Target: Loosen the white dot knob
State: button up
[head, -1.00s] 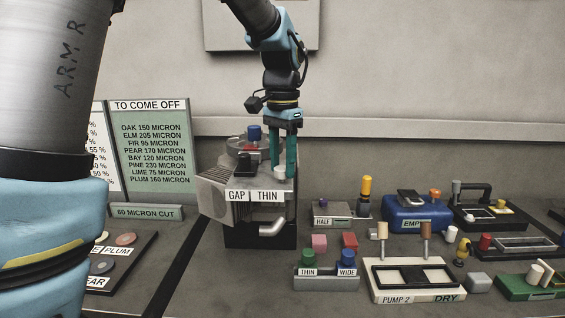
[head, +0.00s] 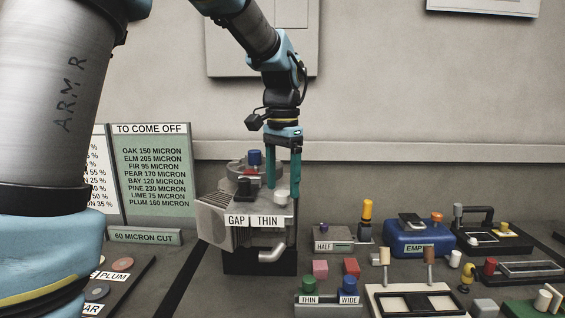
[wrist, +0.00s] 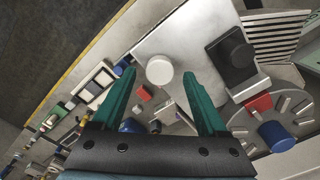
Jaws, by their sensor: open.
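The white knob (head: 281,195) stands on top of the grey machine (head: 215,225) labelled GAP and THIN. In the wrist view the white knob (wrist: 159,69) shows as a plain round top on a pale metal plate; I cannot make out a dot. My gripper (head: 283,188) points straight down over the machine with its teal fingers apart. In the wrist view my gripper (wrist: 159,76) is open, one finger to each side of the white knob, with clear gaps. I cannot tell how far down the knob the fingertips reach.
A black knob (wrist: 231,56) on a dark block and a blue knob (wrist: 275,135) on a round dial stand close to the right finger. A red block (wrist: 259,102) lies between them.

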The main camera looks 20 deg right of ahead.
aim_at(283, 192)
notch_tip(283, 192, up, 9)
jog(key=b, duration=0.1)
jog(key=shift+r+b, duration=0.2)
jog(key=shift+b, duration=0.2)
